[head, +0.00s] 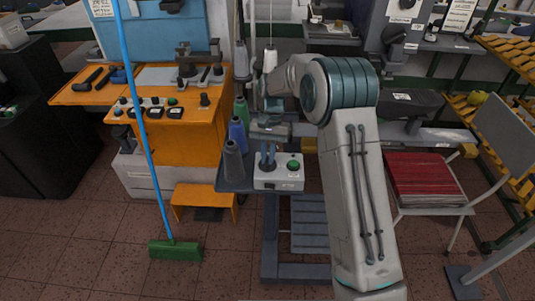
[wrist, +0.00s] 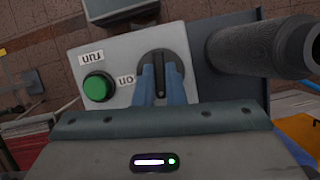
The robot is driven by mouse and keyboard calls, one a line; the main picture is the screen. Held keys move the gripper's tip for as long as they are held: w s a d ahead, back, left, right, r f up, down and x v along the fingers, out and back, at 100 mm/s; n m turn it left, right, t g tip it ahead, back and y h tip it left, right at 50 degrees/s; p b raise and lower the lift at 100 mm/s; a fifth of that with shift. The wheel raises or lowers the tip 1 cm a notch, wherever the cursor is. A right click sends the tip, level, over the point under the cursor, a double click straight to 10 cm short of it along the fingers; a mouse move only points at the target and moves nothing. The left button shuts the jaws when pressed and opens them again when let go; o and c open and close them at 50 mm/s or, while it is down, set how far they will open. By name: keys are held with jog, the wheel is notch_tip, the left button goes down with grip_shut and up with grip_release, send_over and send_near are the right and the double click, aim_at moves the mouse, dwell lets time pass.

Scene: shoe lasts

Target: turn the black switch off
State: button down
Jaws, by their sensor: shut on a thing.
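The black switch (wrist: 160,56) is a round rotary knob on a light grey control box (wrist: 105,58). Its raised bar runs roughly up and down in the wrist view, with an upside-down "ON" label to its left. My gripper (wrist: 161,75) has its two blue fingers on either side of the bar, shut on it. In the head view the control box (head: 265,184) sits on a dark stand, and my gripper (head: 268,160) reaches down to its left part, hiding the switch.
A green button (wrist: 97,88) is beside the switch on the same box. A dark grey thread cone (wrist: 255,47) stands close to the switch; several cones line the stand's left side in the head view. A blue-handled broom (head: 145,130) stands further left.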

jog(key=shift+w+r+n, duration=0.1)
jog(key=shift+n, duration=0.6)
jog(key=shift+h, duration=0.4)
jog(key=c, duration=1.5)
grip_release()
jog(key=v, duration=1.3)
jog(key=shift+r+b, duration=0.35)
